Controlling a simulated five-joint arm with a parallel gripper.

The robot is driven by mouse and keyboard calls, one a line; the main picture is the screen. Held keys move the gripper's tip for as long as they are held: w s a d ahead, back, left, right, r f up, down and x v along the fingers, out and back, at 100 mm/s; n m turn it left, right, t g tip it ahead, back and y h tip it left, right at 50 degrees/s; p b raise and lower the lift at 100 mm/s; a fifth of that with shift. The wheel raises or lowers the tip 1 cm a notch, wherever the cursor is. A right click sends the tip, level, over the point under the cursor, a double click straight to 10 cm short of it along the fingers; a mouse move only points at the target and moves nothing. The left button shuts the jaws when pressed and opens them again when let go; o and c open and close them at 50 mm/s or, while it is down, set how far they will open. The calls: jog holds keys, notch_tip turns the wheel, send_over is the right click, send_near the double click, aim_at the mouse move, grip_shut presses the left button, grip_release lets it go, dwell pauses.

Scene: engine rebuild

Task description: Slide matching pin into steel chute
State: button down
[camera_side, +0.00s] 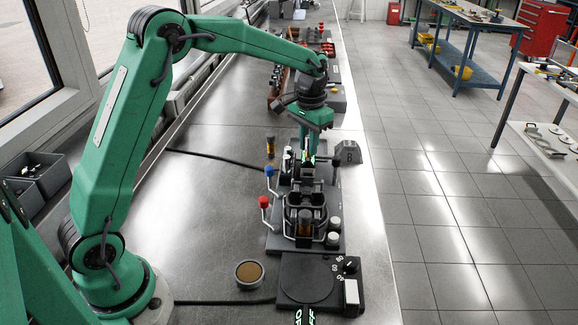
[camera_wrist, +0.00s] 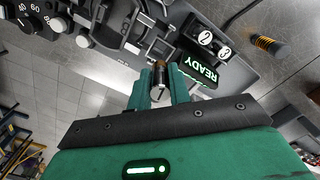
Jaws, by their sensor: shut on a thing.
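My gripper (camera_wrist: 160,77) points down over the dark fixture in the wrist view, its two green fingers shut on a small metal pin (camera_wrist: 158,73) with a brownish end. The side view shows my gripper (camera_side: 308,152) above the far part of the fixture, where the pin is too small to make out. Grey metal pieces (camera_wrist: 147,18) of the fixture lie just beyond the pin in the wrist view. I cannot tell which of them is the steel chute, or whether the pin touches it.
A lit READY display (camera_wrist: 203,72) stands close beside my gripper. The fixture (camera_side: 330,243) carries red (camera_side: 264,201) and blue (camera_side: 269,171) knobbed levers. A dial unit (camera_side: 310,280) and a round brown-filled dish (camera_side: 249,273) are nearer. The bench left of the fixture is mostly clear.

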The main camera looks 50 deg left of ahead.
aim_at(308, 156)
jog(key=shift+f, duration=2.15)
jog(key=shift+f, duration=1.15)
dwell(1.6)
jog(key=c, duration=0.8)
grip_release()
jog(key=shift+r, duration=0.1)
jog(key=shift+r, duration=3.95)
